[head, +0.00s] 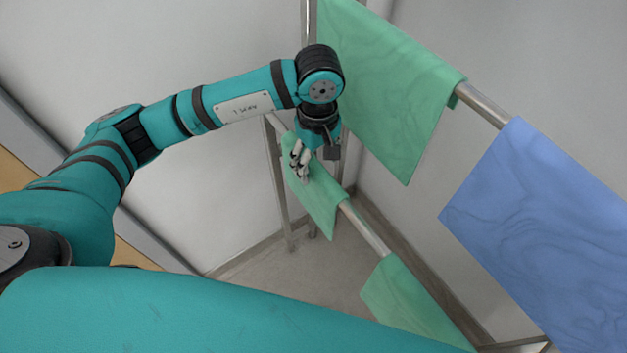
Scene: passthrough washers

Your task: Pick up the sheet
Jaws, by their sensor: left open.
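Several sheets hang over the metal bars of a rack in the head view. A large green sheet (385,85) hangs on the upper bar, and a blue sheet (550,235) hangs to its right on the same bar. A smaller green sheet (318,200) hangs on the lower bar, with another green sheet (405,305) further along it. My left gripper (301,160) is open, in front of the upper part of the smaller green sheet. I cannot tell whether it touches the cloth. My right gripper is not in view.
The upper bar (483,106) and lower bar (365,230) run from upper left to lower right. A rack post (280,190) stands left of the lower sheet. Pale walls close off the corner behind. Bare floor (290,270) shows below the rack.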

